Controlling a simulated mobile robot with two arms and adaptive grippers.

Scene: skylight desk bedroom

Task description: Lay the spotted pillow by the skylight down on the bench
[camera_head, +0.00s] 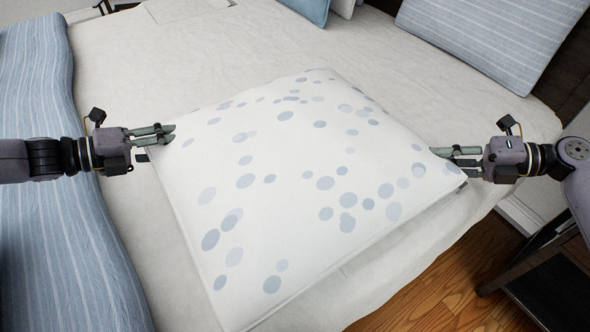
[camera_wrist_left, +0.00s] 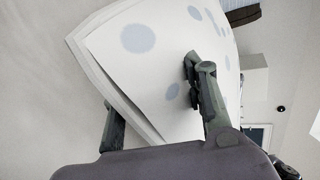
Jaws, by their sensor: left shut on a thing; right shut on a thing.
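The spotted pillow (camera_head: 300,180) is white with grey-blue dots. It is held flat between my two grippers above the bed, filling the middle of the head view. My left gripper (camera_head: 165,134) is shut on its left edge. In the left wrist view one finger lies across the pillow's dotted face (camera_wrist_left: 150,75) and the other is at its far side. My right gripper (camera_head: 460,155) is shut on the pillow's right corner. Whether the pillow's underside touches the bed cannot be told. I cannot make out the bench or the skylight in these views.
The bed (camera_head: 380,60) has a cream cover. A blue striped blanket (camera_head: 60,230) lies along its left side. A striped pillow (camera_head: 490,35) and a blue pillow (camera_head: 308,8) lie at the back. Wooden floor (camera_head: 440,285) and a dark piece of furniture (camera_head: 550,275) are at the lower right.

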